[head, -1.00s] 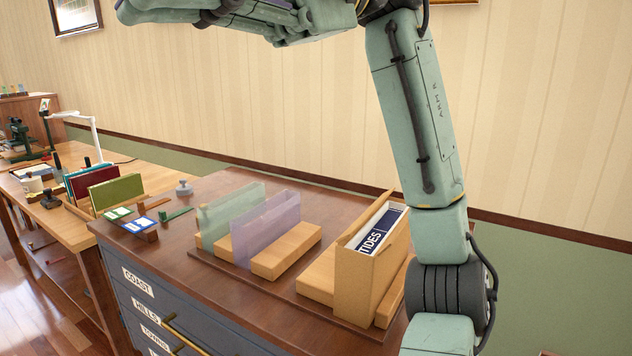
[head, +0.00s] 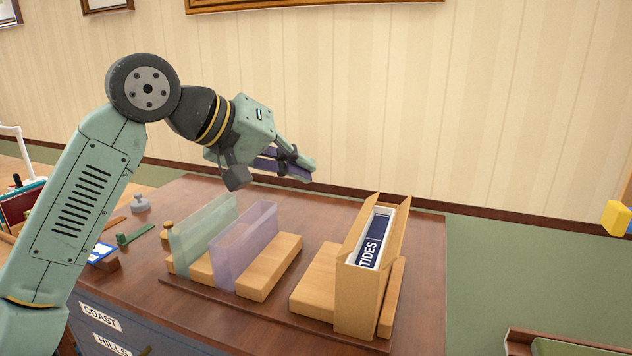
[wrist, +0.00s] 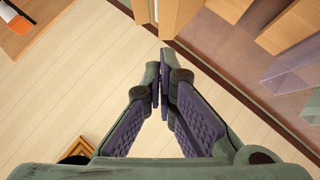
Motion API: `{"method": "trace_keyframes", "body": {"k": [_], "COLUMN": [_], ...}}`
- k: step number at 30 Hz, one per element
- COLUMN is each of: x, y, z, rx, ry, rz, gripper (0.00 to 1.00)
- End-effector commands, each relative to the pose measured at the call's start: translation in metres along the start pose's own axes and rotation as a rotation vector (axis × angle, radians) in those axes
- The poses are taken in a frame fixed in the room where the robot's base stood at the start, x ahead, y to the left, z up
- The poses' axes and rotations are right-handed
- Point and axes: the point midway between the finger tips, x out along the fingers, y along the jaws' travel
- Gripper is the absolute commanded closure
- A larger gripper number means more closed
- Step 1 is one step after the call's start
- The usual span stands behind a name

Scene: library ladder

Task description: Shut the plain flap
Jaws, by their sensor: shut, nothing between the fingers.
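A tan upright box (head: 356,300) holds a book with a dark blue spine marked TIDES (head: 371,240). The box's top is open, with one flap (head: 354,222) standing up at its left and another flap (head: 398,212) at its right. I cannot tell which of them is the plain flap; no marking shows on either. My gripper (head: 308,172) is shut and empty, in the air to the left of the box and higher than it, towards the wall. In the wrist view its fingertips (wrist: 164,62) meet, with tan upright panels just beyond them.
A green translucent panel (head: 203,235) and a purple translucent panel (head: 243,247) stand left of the box between wooden blocks (head: 268,268). All sit on a brown cabinet top (head: 425,270). The wall (head: 330,80) rises close behind. The cabinet top's right end is clear.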

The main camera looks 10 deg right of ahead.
Motion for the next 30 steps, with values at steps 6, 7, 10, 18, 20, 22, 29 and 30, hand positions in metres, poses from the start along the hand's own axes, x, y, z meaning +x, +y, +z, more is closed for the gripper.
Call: {"method": "trace_keyframes", "body": {"k": [6, 7, 10, 18, 20, 22, 29, 30], "x": [0.033, 0.039, 0.061, 0.107, 0.112, 0.117, 0.124, 0.124], "y": [0.004, 0.004, 0.004, 0.004, 0.004, 0.004, 0.002, 0.002], "z": [-0.001, -0.001, -0.001, 0.012, 0.017, 0.022, 0.029, 0.029], "rx": [0.001, 0.001, 0.0, -0.001, 0.0, -0.001, -0.001, -0.001], "ry": [-0.006, -0.005, -0.006, -0.005, -0.004, -0.003, -0.002, -0.002], "rz": [0.004, 0.004, 0.005, 0.005, 0.006, 0.005, 0.004, 0.004], "gripper": [1.0, 1.0, 1.0, 1.0, 1.0, 1.0, 1.0, 1.0]}}
